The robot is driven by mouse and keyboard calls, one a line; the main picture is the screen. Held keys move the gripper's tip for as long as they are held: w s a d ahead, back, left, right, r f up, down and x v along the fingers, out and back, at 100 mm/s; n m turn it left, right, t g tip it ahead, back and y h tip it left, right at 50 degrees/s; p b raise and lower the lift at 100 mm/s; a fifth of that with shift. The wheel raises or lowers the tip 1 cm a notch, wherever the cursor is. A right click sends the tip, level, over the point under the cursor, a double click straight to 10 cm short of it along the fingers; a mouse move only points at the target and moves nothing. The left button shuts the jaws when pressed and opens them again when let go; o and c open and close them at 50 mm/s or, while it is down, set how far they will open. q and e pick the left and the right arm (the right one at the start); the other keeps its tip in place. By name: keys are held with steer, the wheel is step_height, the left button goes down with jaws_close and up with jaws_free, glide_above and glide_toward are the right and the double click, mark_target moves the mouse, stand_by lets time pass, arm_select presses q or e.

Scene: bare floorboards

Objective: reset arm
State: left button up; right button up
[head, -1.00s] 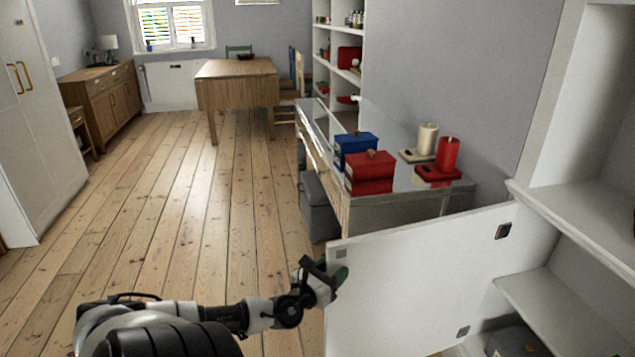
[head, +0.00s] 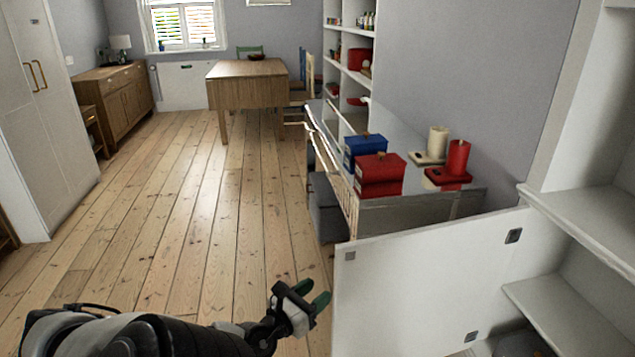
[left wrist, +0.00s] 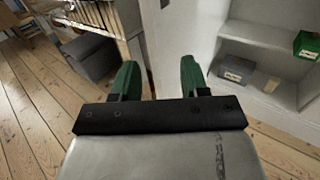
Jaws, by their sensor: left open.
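My left gripper (head: 312,295) is open, with green fingertips, and sits low in the head view, just left of the open white cabinet door (head: 425,285). Nothing shows between its fingers. In the left wrist view the two green fingers of the left gripper (left wrist: 158,80) are spread apart, with the pale door (left wrist: 180,40) beyond them. A gap of floor shows between the gripper and the door edge in the head view. My right gripper is not in view.
The open cabinet (head: 575,215) stands at the right with its door swung out. A counter (head: 415,212) holds red and blue boxes and candle-like rolls. A grey box (head: 326,208) is below it. Bare floorboards (head: 200,210) are clear at left. A wooden table (head: 245,90) stands far back.

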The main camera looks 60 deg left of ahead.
arm_select(q)
steer(key=s+a+f+n+g+y+p, duration=0.2)
steer(key=s+a+f+n+g, duration=0.1)
steer(key=f+n, duration=0.25)
steer(key=s+a+f+n+g+y+p, duration=0.1)
steer(key=s+a+f+n+g+p, duration=0.2)
steer(key=f, duration=0.4)
steer(key=s+d+f+n+g+p, duration=0.1)
steer(key=s+d+f+n+g, duration=0.3)
steer(key=s+f+n, duration=0.55)
steer(key=s+d+f+n+g+h+p, duration=0.1)
steer(key=s+d+f+n+g+h, duration=0.1)
steer(key=d, duration=0.7)
steer(key=s+d+f+n+g+h+p, duration=0.2)
steer(key=s+d+f+n+h, duration=0.1)
steer(key=s+d+f+n, duration=0.2)
steer(key=s+d+f+n+g+h+p, duration=0.2)
steer(key=s+d+f+n, duration=0.2)
steer(key=d+f, duration=0.3)
steer(key=d+n, duration=0.1)
steer(key=d, duration=0.4)
steer(key=shift+d+f+n, duration=0.25)
steer(key=shift+d+n, duration=0.05)
steer(key=shift+n, duration=0.1)
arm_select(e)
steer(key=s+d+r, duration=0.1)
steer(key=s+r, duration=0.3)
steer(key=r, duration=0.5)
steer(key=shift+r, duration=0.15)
